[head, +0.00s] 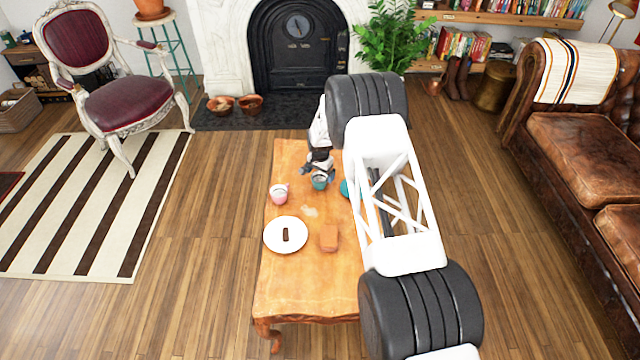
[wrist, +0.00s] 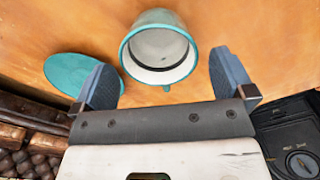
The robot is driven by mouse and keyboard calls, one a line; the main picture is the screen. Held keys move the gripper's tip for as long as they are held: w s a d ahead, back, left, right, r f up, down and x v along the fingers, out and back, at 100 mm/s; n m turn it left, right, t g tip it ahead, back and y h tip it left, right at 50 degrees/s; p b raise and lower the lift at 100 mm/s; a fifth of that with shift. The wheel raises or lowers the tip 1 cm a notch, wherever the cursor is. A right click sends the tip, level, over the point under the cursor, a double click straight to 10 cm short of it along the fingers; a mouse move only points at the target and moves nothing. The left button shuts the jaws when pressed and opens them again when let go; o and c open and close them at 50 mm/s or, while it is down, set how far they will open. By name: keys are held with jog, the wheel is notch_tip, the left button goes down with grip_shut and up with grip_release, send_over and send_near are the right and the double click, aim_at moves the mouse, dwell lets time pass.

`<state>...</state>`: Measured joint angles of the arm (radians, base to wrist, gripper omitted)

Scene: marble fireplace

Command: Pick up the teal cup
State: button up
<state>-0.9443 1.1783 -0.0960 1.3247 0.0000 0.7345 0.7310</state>
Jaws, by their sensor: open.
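The teal cup (head: 319,182) stands on the wooden table in the head view, right at my gripper (head: 318,170). In the wrist view the teal cup (wrist: 160,50) shows its pale inside and teal rim, with a small teal part jutting from the rim's lower edge. My gripper (wrist: 165,85) is open, with one blue finger at each side of the cup's near rim. I see a gap between each finger and the cup, and nothing is held. In the head view my arm hides part of the table's right side.
A teal plate (wrist: 80,82) lies beside the cup; its edge shows in the head view (head: 345,188). A pink cup (head: 279,193), a white plate (head: 270,236) with a dark bar (head: 286,235), and a brown block (head: 329,238) are on the table (head: 290,290). The table's front is clear.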

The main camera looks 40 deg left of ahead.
aim_at(320, 181)
jog(key=shift+f, duration=2.6)
jog(key=shift+c, duration=0.2)
jog(key=c, duration=1)
jog(key=shift+r, duration=0.25)
jog(key=shift+r, duration=1.15)
jog(key=s+d, duration=0.3)
jog(key=d, duration=0.1)
jog(key=s+d+r, duration=0.1)
jog(key=s+d, duration=0.2)
jog(key=d, duration=0.1)
jog(key=s+d+r, duration=0.1)
jog(key=s+d, duration=0.2)
jog(key=d, duration=0.2)
jog(key=shift+s+r, duration=0.15)
jog(key=shift+s, duration=0.2)
